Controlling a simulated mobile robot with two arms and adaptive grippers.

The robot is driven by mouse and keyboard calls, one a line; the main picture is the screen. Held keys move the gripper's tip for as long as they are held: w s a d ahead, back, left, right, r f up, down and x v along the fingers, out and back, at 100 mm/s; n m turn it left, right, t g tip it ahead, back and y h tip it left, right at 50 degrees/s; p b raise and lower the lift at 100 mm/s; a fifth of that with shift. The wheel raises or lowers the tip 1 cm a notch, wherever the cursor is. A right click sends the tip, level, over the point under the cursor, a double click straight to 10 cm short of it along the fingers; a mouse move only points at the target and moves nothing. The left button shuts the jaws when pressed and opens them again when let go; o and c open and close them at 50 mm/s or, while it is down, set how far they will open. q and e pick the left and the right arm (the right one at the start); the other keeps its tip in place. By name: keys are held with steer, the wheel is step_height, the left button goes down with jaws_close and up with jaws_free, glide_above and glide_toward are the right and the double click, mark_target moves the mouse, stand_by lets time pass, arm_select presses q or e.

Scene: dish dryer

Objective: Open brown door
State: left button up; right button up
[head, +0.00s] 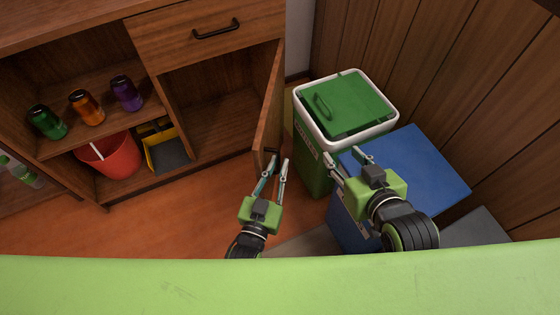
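The brown door (269,102) hangs on the right side of the wooden cabinet and stands swung outward, seen nearly edge-on. The compartment (212,112) behind it is exposed and looks empty. A dark handle (271,150) shows near the door's lower outer end. My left gripper (279,160) is just below this end, fingers apart, with nothing visible between them. I cannot tell whether a finger touches the door or handle. My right gripper (347,156) is open and empty, right of the door, over the bins.
A green-lidded bin (345,106) with a white rim and a blue bin (415,165) stand to the right of the door, close to my grippers. A closed drawer (207,35) is above the compartment. Jars, a red bucket (112,158) and a dustpan sit left. Floor is clear in front.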

arm_select(q)
steer(key=v, duration=1)
steer(key=shift+s, duration=0.2)
